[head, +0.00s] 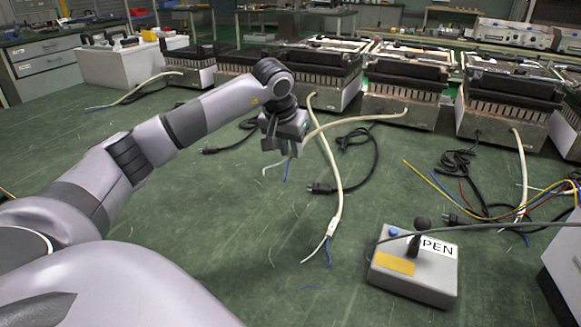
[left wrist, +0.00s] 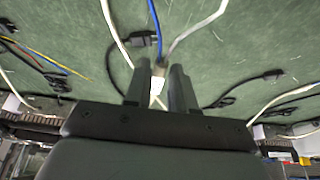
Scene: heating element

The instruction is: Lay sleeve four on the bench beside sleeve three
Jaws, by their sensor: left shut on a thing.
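My left gripper (head: 281,150) is shut on a cream sleeve, which I take as sleeve four (head: 358,121), close to its wire end. The sleeve runs right, back to a heater unit. In the left wrist view the gripper (left wrist: 158,76) has a pale piece of the sleeve (left wrist: 157,86) between its fingers, with a blue wire and a whitish wire beyond. Another cream sleeve, likely sleeve three (head: 334,180), lies on the bench (head: 215,215), right of the gripper, its bare wires toward the front. The held sleeve's height over the bench is unclear. My right gripper is not in view.
Several heater units (head: 405,105) stand in a row along the back. Black cords with plugs (head: 325,188) lie around the sleeves. A grey control box (head: 415,270) with a black lever and an OPEN label sits at front right. The bench's front middle is mostly clear.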

